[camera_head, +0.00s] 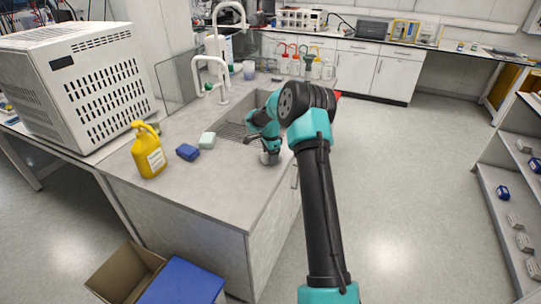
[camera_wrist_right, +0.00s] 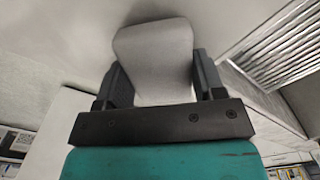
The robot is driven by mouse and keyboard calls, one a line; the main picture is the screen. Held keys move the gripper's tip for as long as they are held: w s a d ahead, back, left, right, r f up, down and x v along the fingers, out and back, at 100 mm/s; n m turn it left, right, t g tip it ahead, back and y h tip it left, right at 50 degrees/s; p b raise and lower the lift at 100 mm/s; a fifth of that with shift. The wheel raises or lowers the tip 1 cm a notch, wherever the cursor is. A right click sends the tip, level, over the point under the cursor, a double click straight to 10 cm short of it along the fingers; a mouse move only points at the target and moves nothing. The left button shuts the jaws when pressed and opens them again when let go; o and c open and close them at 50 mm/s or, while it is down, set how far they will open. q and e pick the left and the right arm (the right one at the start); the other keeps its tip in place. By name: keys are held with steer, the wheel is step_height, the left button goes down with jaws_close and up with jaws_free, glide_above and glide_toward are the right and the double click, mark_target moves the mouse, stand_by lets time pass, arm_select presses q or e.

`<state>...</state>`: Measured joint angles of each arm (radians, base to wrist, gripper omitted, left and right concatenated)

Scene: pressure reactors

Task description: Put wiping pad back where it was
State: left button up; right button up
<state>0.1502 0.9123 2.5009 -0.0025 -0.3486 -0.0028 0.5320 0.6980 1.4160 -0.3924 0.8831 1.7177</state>
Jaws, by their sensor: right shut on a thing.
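My right gripper (camera_head: 267,149) is over the counter, just in front of the sink. In the right wrist view, its two dark fingers (camera_wrist_right: 160,72) are shut on a pale grey block, which I take to be the wiping pad (camera_wrist_right: 155,50). In the head view the pad (camera_head: 268,158) shows as a small grey shape under the gripper, close to the counter top. I cannot tell whether it touches the surface. My left gripper is not in view.
The sink (camera_head: 235,131) and white taps (camera_head: 211,72) lie behind. A blue-lidded box (camera_head: 185,284) is on the floor. The counter's front is clear.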

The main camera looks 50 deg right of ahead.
steer(key=shift+f, duration=0.1)
steer(key=o, duration=0.9)
step_height(320, 180, up, 12)
steer(key=shift+r, duration=0.15)
steer(key=shift+a, duration=0.1)
stand_by(0.6)
